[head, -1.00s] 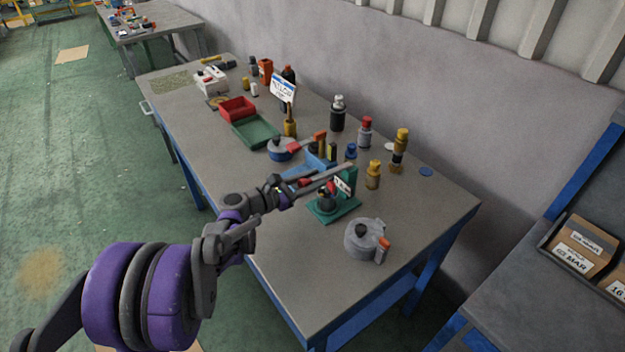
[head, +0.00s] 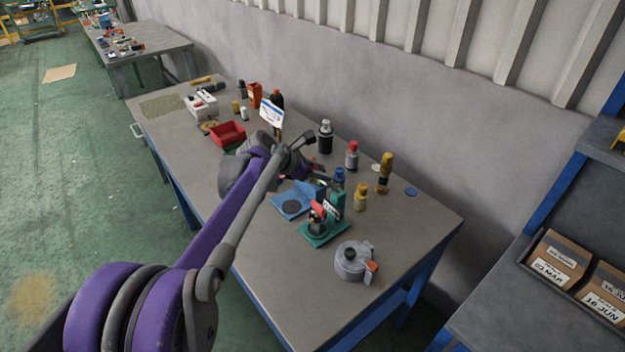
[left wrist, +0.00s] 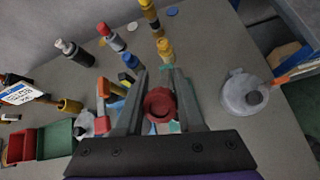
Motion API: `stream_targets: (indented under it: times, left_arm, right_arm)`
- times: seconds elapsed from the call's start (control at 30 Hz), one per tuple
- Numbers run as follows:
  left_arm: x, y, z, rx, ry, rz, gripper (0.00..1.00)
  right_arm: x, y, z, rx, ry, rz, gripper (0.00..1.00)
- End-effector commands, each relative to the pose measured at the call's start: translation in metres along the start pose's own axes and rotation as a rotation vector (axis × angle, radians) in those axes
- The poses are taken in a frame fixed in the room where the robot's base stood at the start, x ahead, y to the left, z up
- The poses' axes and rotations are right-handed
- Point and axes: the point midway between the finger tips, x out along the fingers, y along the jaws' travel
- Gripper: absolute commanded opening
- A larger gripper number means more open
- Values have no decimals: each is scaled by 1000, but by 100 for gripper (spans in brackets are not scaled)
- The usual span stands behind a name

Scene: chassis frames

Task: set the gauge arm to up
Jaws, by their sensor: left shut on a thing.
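The gauge is a green stand (head: 322,236) with a dark round hub, a pale label plate and a red-ended arm (head: 317,211). In the head view the red end sits above the hub, close to upright; the exact angle is hard to tell. My left gripper (left wrist: 158,88) has its fingers on either side of a round red knob (left wrist: 160,105), shut on it. This looks like the red end of the gauge arm. In the head view my wrist hides much of the left gripper. My right gripper is not in view.
A grey round canister (head: 352,262) with an orange part stands right of the gauge. A blue fixture (head: 290,203) is just left of it. Yellow (head: 361,198), blue and red-capped (head: 352,156) bottles stand behind. The bench's front right is clear.

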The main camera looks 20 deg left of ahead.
Motion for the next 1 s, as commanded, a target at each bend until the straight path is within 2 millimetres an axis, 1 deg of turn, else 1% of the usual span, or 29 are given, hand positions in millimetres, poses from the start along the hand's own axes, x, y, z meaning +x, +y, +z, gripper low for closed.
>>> stream_targets:
  times: [0.03,0.1,0.3,0.43,1.0]
  left_arm:
    - [3,2,8,0,-4,2,0]
    - [6,4,15,0,-4,2,0]
    - [15,8,29,0,-4,2,0]
    - [17,8,31,0,-3,2,0]
    - [18,7,28,3,1,-2,0]
  right_arm:
    - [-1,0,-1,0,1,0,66]
    - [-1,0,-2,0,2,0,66]
    - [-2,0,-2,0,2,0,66]
    - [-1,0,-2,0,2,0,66]
    - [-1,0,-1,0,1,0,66]
